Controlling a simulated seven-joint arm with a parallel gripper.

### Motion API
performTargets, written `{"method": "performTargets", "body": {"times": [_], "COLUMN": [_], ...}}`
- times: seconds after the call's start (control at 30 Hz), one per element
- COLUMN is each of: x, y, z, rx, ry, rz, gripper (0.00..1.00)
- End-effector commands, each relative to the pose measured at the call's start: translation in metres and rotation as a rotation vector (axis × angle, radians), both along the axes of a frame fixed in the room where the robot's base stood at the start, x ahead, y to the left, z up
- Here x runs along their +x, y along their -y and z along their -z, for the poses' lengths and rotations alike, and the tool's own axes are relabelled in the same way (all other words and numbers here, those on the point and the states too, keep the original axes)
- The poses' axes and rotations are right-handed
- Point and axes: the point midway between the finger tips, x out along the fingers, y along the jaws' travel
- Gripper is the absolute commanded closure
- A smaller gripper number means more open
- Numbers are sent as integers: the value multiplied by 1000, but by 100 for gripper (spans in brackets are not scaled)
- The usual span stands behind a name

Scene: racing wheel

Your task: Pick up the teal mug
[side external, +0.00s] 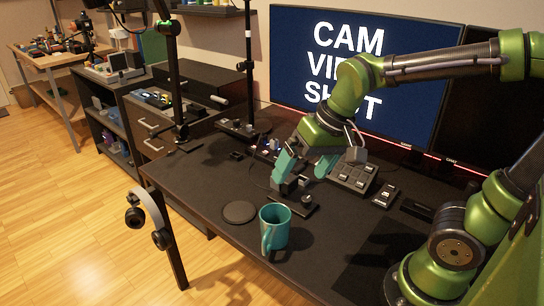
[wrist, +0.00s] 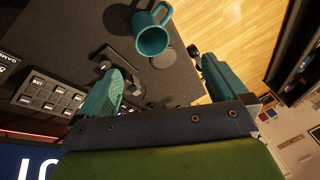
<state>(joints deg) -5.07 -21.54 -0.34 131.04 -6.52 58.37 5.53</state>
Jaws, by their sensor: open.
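The teal mug (side external: 275,228) stands upright near the front edge of the dark desk (side external: 340,270) in the side view. Its handle points toward the desk's front edge. In the wrist view the mug (wrist: 152,38) is near the top centre, beyond my fingertips, with its open mouth showing. My gripper (side external: 305,172) has teal fingers and hangs over the desk behind the mug, apart from it. In the wrist view my gripper (wrist: 160,75) is open, with its fingers wide apart and nothing held between them.
A dark round coaster (side external: 239,212) lies left of the mug. A small black stand with a knob (side external: 300,204) is behind it. A button pad (side external: 353,177) and monitor (side external: 362,70) are farther back. Headphones (side external: 150,215) hang at the desk's left edge. Desk right of the mug is clear.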

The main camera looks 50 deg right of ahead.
Motion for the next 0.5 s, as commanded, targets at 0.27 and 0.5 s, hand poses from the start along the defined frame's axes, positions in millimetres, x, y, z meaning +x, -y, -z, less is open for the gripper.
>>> {"method": "performTargets", "body": {"times": [0.27, 0.5], "x": [55, 61], "y": [-9, -5], "z": [22, 17], "rx": [-63, -76], "ry": [-311, -385], "rz": [240, 456], "gripper": [0, 0]}}
